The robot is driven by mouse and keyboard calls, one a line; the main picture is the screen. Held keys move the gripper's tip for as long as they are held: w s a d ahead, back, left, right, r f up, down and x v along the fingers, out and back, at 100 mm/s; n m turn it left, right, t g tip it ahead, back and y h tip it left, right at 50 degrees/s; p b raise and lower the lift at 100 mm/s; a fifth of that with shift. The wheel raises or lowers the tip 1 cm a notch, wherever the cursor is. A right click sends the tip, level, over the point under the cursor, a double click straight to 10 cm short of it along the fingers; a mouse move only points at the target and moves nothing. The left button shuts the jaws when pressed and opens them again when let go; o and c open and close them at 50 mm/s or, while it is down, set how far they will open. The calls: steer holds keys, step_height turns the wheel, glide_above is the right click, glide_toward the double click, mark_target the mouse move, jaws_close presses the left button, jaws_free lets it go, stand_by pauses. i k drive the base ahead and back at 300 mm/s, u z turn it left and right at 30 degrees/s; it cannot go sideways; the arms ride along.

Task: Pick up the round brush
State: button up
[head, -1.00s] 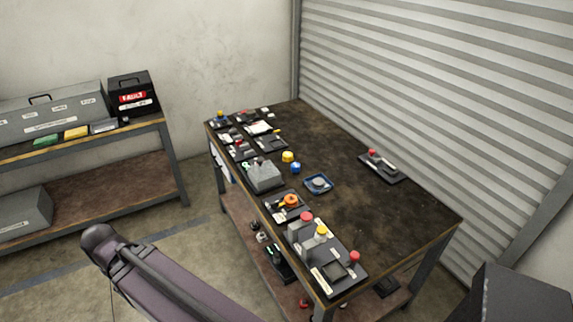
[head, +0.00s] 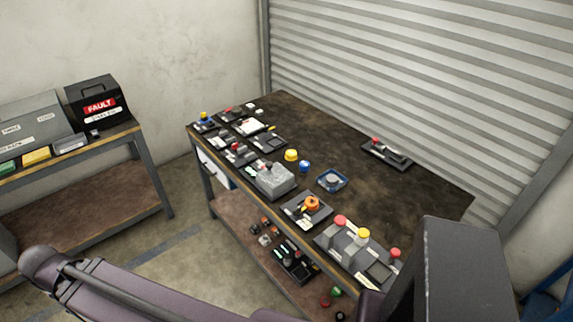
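I cannot make out a round brush for certain among the small items on the dark workbench (head: 400,195). Round items there are a grey disc in a blue tray (head: 332,180), an orange round piece on a black holder (head: 312,203), a yellow cap (head: 291,155) and a blue cap (head: 304,166). My arm's purple link crosses the lower left of the head view. My gripper is not in view.
A grey block (head: 268,180) and a caddy with red and yellow caps (head: 350,243) stand along the bench's near edge. The lower shelf holds small parts. A second bench at left carries a black FAULT box (head: 97,102). A large dark block at lower right hides the bench's corner.

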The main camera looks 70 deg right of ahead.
mark_target(303, 166)
steer(key=z, duration=0.2)
steer(key=i, duration=0.4)
steer(key=z, duration=1.25)
steer(key=k, duration=0.15)
steer(key=z, duration=2.15)
steer(key=k, duration=0.25)
steer(key=u, duration=0.15)
